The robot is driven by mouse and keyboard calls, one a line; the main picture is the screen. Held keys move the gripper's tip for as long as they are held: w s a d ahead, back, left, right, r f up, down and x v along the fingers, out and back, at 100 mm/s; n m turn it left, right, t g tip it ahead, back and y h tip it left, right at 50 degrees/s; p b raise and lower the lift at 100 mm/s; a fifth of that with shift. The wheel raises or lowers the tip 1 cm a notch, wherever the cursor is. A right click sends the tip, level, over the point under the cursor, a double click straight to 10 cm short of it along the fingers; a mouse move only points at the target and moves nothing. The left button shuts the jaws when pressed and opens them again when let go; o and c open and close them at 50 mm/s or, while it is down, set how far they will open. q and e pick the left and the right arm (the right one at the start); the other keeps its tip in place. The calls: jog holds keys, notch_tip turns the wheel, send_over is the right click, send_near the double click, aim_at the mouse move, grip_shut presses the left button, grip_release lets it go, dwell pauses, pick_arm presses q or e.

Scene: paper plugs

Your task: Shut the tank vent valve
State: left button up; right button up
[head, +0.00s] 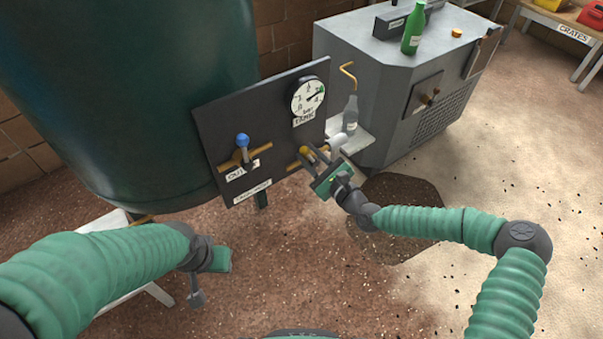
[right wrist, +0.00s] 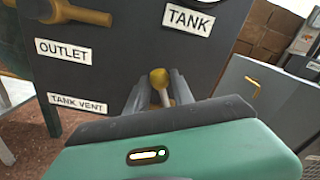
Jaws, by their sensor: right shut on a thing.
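The tank vent valve shows on the lower right of the dark panel (head: 222,108) as a brass fitting with a yellow-knobbed lever (head: 307,149). In the right wrist view the yellow knob (right wrist: 159,77) sits between the fingers. My right gripper (head: 316,160) is shut on this lever, with its fingers hiding most of the valve body. A TANK VENT label (right wrist: 77,104) is left of the fingers. My left gripper (head: 210,270) hangs low at the left, away from the panel; its finger gap is unclear.
A blue-knobbed outlet valve (head: 242,146) and a gauge (head: 308,97) are on the panel, in front of a large green tank (head: 120,90). A grey cabinet (head: 365,75) stands right, with a grey bottle (head: 350,113) before it. A dark patch (head: 415,190) marks the floor.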

jog(key=m, duration=0.1)
jog(key=w+d+m+b, duration=0.1)
jog(key=m, duration=0.1)
jog(key=shift+d+r, duration=0.3)
jog(key=shift+w+d+m+b, duration=0.6)
jog(key=shift+d+m+b, duration=0.25)
jog(key=shift+m, duration=0.35)
jog(key=o, duration=1)
jog(key=shift+a+r, duration=0.1)
jog(key=shift+a, duration=0.05)
jog(key=shift+v, duration=2.05)
